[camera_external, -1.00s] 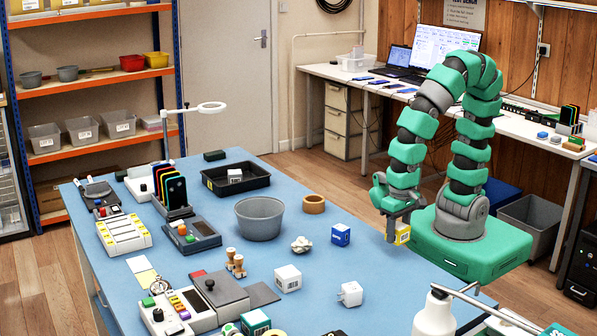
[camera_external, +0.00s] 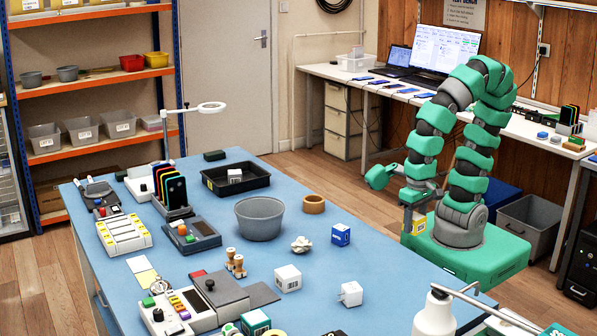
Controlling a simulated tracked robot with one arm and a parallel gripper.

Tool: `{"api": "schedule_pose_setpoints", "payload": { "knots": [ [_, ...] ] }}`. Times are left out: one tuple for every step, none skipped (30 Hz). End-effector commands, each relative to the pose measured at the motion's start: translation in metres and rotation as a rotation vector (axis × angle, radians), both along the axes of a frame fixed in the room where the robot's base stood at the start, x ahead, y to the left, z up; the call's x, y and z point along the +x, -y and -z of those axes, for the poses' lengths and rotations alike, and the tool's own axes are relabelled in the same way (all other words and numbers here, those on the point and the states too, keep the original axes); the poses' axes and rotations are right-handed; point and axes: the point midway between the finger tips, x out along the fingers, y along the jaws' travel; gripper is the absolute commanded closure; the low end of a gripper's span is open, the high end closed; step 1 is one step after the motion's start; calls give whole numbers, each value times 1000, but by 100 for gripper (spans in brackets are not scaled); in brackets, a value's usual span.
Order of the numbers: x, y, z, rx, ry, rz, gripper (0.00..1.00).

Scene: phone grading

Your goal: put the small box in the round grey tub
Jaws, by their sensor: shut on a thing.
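The small box (camera_external: 418,225) is yellow and white. It is at the tip of my gripper (camera_external: 410,217), close to my green base in the picture and right of the blue table's edge. My gripper points down and is shut on the box; the fingers are small and partly hidden by my wrist. The round grey tub (camera_external: 260,222) stands upright on the blue table, well to the left of my gripper. I see no object in its visible inside.
A black tray (camera_external: 262,180) lies behind the tub. White boxes (camera_external: 288,278) stand in front.

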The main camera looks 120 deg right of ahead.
Motion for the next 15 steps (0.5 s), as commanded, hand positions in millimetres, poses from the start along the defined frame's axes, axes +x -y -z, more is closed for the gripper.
{"api": "schedule_pose_setpoints", "payload": {
  "knots": [
    [4,0,-2,0,0,0,78],
    [7,1,-4,0,-1,0,78],
    [12,2,-6,0,-3,0,78],
    [16,2,-8,-1,-5,-1,78],
    [22,3,-11,-1,-6,-1,78],
    [30,5,-16,-1,-6,-1,78],
    [38,6,-19,0,-4,-3,78],
    [46,7,-23,0,-3,-4,78],
    [56,10,-27,-1,-6,-4,78],
    [64,12,-30,-1,-6,-5,78],
    [72,14,-34,0,-3,-6,78],
    [82,17,-38,0,-4,-6,78],
    [89,20,-40,-1,-8,-6,78],
    [96,23,-43,0,-10,-6,78],
    [107,26,-48,-1,-7,-7,78]
  ]
}}
